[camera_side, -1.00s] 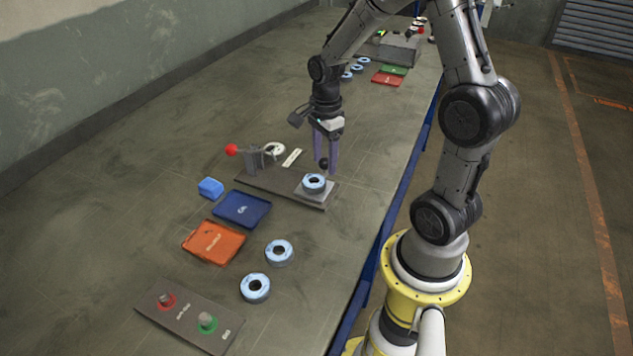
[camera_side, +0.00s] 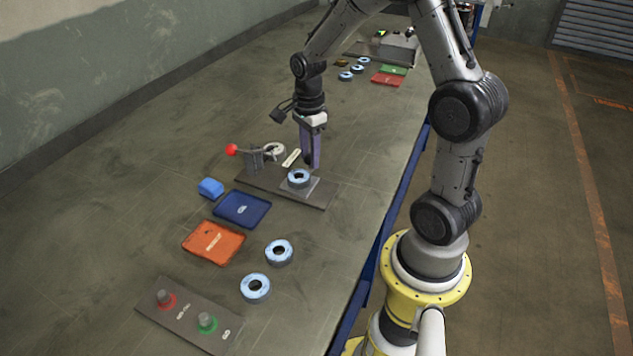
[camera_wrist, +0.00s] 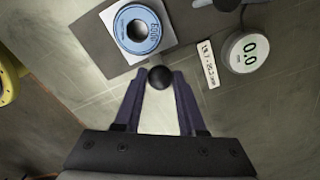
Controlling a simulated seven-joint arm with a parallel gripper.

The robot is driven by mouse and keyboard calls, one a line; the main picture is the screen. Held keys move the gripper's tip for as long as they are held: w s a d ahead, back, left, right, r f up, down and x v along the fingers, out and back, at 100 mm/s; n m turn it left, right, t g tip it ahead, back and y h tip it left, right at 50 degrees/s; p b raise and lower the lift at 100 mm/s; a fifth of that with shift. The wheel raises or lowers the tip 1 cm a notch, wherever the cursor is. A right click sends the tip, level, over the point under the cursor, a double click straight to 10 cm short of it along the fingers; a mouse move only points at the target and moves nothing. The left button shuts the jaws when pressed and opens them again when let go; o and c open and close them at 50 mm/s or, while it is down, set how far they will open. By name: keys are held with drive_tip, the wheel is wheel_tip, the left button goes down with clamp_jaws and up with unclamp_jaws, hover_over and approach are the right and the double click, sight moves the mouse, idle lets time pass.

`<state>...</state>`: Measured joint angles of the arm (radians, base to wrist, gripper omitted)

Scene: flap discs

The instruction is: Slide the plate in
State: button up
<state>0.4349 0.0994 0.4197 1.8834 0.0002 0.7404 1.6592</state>
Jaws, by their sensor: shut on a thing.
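The sliding plate (camera_side: 312,187) is a small light grey square on a dark base board (camera_side: 322,199). A blue-and-white flap disc (camera_side: 299,178) lies flat on it; the disc also shows in the wrist view (camera_wrist: 137,30). My gripper (camera_side: 312,165) is at the plate's far edge, its fingers pointing down. In the wrist view, its fingertips (camera_wrist: 159,79) are shut on the plate's round black knob (camera_wrist: 160,77). The knob is hidden in the side view. A round gauge (camera_wrist: 243,52) reading 0.0 sits on the board's left part, near a grey stand with a red-ball lever (camera_side: 232,150).
A white label strip (camera_side: 291,158) lies near the gauge. A similar station stands farther back.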

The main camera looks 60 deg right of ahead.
drive_tip(key=shift+w, duration=2.2)
drive_tip(key=o, duration=1)
drive_tip(key=shift+r, duration=4.05)
